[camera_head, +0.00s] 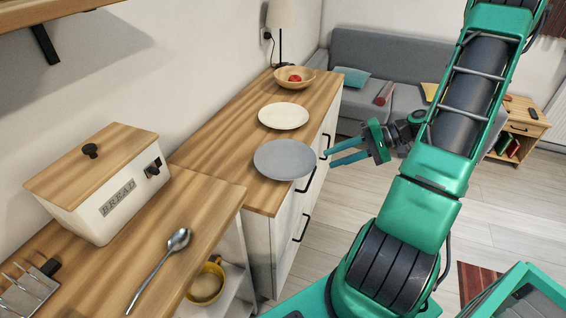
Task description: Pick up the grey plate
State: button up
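The grey plate (284,160) lies flat on the wooden top of the cabinet, near its front edge. My gripper (328,160) is just to the right of the plate, with two teal fingers pointing left toward its rim. The fingers are spread apart and nothing shows between them. The fingertips are close to the rim; I cannot tell whether they touch or overlap it.
A cream plate (283,116) and a wooden bowl (294,77) with a red item stand behind the grey plate. A lamp (281,20) stands at the back. A bread box (104,183) and spoon (158,270) are on the nearer counter. A yellow mug (207,285) sits below.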

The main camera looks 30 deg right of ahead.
aim_at(314, 165)
jog(key=shift+x, duration=3.15)
jog(key=shift+s+a+r, duration=0.1)
jog(key=shift+s+a, duration=0.05)
grip_shut()
